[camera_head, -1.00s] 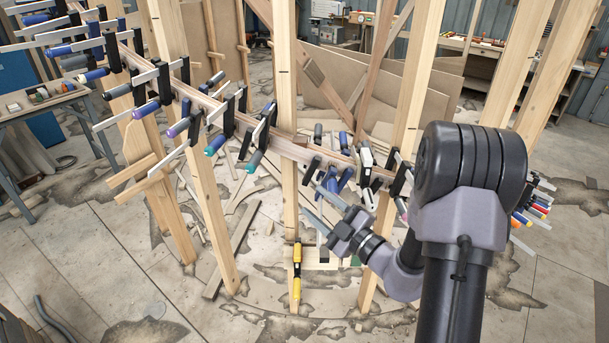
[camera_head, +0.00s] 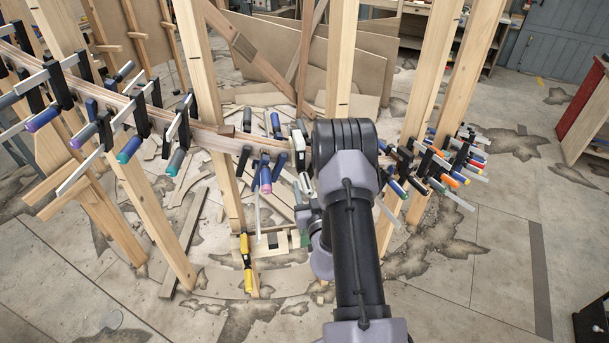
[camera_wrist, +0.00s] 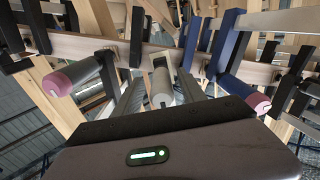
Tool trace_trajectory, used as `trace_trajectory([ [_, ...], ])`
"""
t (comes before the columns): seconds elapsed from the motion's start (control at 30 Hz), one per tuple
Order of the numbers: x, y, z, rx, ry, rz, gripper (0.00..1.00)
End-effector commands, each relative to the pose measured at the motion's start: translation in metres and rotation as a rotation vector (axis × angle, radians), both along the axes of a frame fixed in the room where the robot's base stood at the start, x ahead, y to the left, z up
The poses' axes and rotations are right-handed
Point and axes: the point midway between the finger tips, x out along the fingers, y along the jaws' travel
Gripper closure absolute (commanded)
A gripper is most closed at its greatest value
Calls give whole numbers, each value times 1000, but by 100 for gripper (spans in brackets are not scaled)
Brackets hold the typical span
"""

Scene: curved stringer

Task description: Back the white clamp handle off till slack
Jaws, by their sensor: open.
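In the wrist view, a pale grey-white clamp handle (camera_wrist: 161,85) points toward the camera, below the curved wooden stringer (camera_wrist: 70,46). My gripper (camera_wrist: 153,85) is open, with one dark finger on each side of this handle. I cannot tell whether either finger touches it. In the head view, white clamp parts (camera_head: 305,183) show just left of my arm, under the stringer (camera_head: 222,139). My arm hides most of my gripper there.
A pink-ended handle (camera_wrist: 72,77) sits left of my gripper and a blue clamp with a pink-ended handle (camera_wrist: 247,97) sits right. Many clamps line the stringer. Upright posts (camera_head: 203,75) stand close by. A yellow tool (camera_head: 246,264) is low at a post.

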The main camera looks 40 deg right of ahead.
Motion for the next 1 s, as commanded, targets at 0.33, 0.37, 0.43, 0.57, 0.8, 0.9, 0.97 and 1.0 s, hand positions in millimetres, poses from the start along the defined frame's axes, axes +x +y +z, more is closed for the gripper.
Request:
trace_trajectory([
  [0.33, 3, 1, 0, -1, 0, -3, 52],
  [0.37, 3, 1, 0, -1, 0, -3, 52],
  [0.43, 3, 1, 0, -1, 0, -3, 60],
  [0.57, 3, 1, 0, -1, 0, -3, 86],
  [0.8, 3, 1, 0, -3, 1, -2, 100],
  [0.9, 3, 1, 0, -11, 6, -2, 100],
  [0.97, 3, 1, 1, -26, 14, -2, 100],
  [1.0, 3, 1, 1, -37, 20, -2, 100],
])
